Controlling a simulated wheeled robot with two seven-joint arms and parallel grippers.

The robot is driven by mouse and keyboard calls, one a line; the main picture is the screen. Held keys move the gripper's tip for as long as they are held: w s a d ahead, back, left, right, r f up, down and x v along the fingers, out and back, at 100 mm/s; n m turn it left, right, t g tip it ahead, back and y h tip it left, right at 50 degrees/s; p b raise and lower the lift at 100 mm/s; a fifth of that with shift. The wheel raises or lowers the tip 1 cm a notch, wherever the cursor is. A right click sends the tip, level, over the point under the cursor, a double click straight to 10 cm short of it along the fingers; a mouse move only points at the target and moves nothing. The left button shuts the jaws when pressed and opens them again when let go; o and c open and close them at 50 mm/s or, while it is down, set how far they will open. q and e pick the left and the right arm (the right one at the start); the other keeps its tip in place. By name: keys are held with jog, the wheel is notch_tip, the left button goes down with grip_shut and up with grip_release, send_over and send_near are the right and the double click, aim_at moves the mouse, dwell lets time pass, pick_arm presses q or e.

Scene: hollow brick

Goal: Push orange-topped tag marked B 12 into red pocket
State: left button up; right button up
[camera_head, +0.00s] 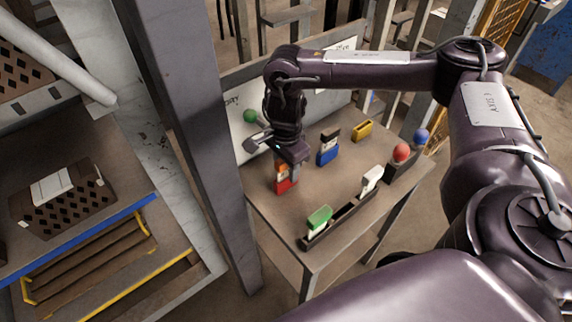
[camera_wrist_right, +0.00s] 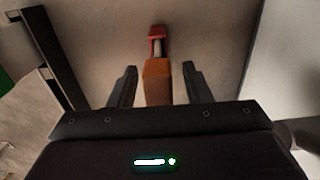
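The orange-topped tag (camera_head: 281,168) stands upright in the red pocket (camera_head: 285,185) at the table's left, with a pale strip showing between orange top and red. In the right wrist view its orange top (camera_wrist_right: 157,82) lies between the fingers, with the red pocket (camera_wrist_right: 158,31) beyond. The marking B 12 cannot be read. My right gripper (camera_head: 291,153) is right over the tag; in the wrist view its fingers (camera_wrist_right: 158,70) are apart, with a gap on each side of the orange top. My left gripper is not in view.
A blue pocket (camera_head: 327,157) holds a dark-topped tag (camera_head: 331,134). A yellow pocket (camera_head: 362,130) stands behind. A dark rack (camera_head: 345,212) at the front holds a green-topped tag (camera_head: 319,218) and a white one (camera_head: 372,178).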

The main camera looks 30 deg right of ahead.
jog(key=shift+r, duration=0.25)
notch_tip(320, 180, up, 7)
jog(key=shift+r+p, duration=0.15)
jog(key=shift+p, duration=0.7)
jog(key=shift+s, duration=0.1)
